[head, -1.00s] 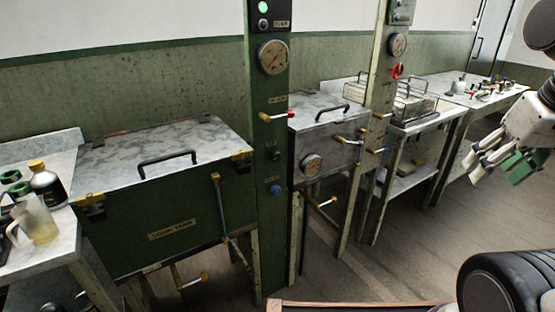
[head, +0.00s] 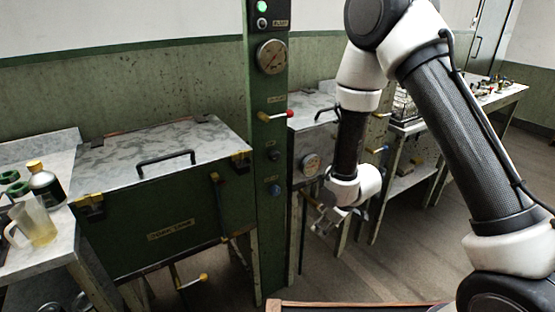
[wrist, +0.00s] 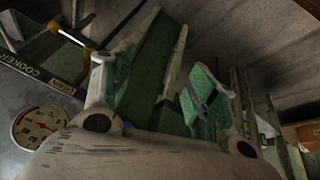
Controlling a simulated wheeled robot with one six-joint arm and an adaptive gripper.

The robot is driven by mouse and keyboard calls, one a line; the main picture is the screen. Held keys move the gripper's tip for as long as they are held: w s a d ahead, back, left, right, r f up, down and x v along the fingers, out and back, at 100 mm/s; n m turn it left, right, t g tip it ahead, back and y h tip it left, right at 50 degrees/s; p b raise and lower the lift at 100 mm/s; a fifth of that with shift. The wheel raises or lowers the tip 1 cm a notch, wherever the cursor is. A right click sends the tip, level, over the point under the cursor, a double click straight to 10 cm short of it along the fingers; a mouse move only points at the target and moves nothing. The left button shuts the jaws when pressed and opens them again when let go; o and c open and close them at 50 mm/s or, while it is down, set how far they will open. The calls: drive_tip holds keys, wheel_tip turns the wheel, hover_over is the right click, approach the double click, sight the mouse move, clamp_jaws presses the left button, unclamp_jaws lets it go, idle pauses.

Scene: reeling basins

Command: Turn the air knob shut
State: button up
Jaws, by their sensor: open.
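My gripper (head: 325,222) is to the right of the post, below the gauge on the grey basin, and apart from the knobs. In the wrist view my gripper (wrist: 165,85) shows its green-padded fingers spread, with nothing held between them. The wrist view shows none of the post's knobs clearly.
A green lidded basin (head: 165,205) stands left of the post. A grey basin (head: 310,150) stands right, partly behind my arm; a gauge (wrist: 36,127) and a COOKER label show in the wrist view. A side table with a jug (head: 36,223) is far left.

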drive_tip(key=w+a+f+n+t+y, duration=0.2)
drive_tip(key=w+a+n+t+y, duration=0.1)
drive_tip(key=w+a, duration=0.25)
drive_tip(key=n+t+y, duration=0.3)
drive_tip(key=t+y, duration=0.3)
drive_tip(key=t, duration=0.1)
approach(277, 158)
drive_tip(key=x, duration=0.9)
drive_tip(key=shift+w+a, duration=0.2)
drive_tip(key=shift+w, duration=0.05)
drive_tip(key=c, duration=1)
